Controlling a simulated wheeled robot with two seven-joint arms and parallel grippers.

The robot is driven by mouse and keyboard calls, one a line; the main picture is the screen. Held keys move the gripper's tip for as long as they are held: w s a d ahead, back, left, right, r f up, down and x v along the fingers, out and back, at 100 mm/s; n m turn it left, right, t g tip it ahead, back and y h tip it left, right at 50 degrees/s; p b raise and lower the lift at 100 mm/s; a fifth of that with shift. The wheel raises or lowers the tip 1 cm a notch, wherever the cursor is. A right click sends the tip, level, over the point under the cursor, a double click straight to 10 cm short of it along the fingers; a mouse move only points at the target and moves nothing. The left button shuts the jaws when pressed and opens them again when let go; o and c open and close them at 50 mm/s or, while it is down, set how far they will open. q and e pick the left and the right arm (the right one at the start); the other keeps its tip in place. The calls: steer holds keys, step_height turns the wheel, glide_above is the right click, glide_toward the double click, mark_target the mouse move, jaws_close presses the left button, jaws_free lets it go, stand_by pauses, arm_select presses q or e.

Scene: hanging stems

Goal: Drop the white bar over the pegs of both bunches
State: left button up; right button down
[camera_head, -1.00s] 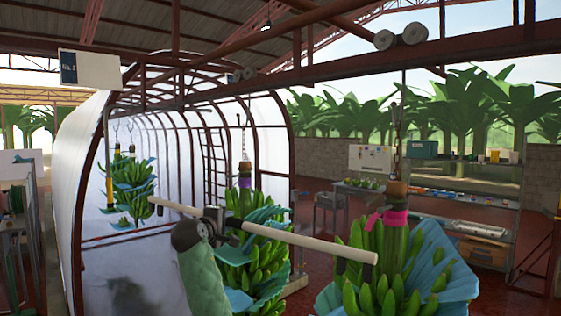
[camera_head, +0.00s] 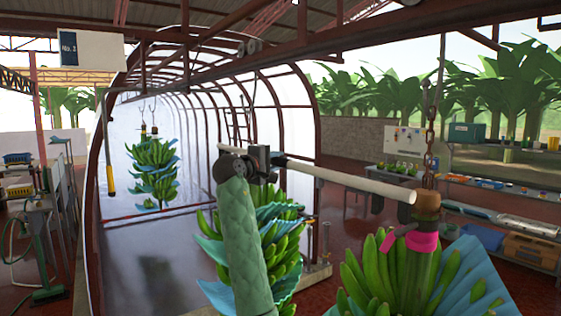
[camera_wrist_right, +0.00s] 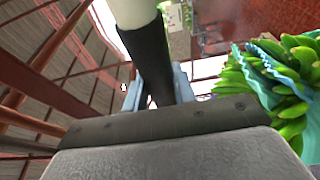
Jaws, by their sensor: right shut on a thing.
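My right gripper (camera_head: 262,165) is shut on the white bar (camera_head: 345,179), near its left part. The bar slants down to the right, with dark pieces hanging under its right part. Its right end appears right beside the brown stem block (camera_head: 427,206) of the right green bunch (camera_head: 410,275), which has a pink band (camera_head: 421,242); I cannot tell if they touch. The middle bunch (camera_head: 280,240) hangs behind my right arm, its stem top hidden. My left gripper is out of view.
A chain (camera_head: 431,130) holds the right bunch from the overhead beam. Another bunch (camera_head: 152,170) hangs farther back at left by the arched plastic tunnel (camera_head: 135,245). Shelves with crates (camera_head: 530,250) stand at the right.

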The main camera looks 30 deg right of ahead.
steer(key=shift+s+d, duration=0.1)
steer(key=shift+d, duration=0.05)
steer(key=d+f+b, duration=0.2)
steer(key=d+f, duration=0.3)
steer(key=d, duration=0.1)
steer(key=shift+w+d, duration=0.2)
steer(key=shift+w, duration=0.1)
stand_by(0.9)
steer(key=shift+f+b, duration=0.3)
steer(key=shift+f, duration=0.6)
stand_by(0.5)
steer(key=c, duration=1.1)
jaws_free()
steer(key=shift+o, duration=0.2)
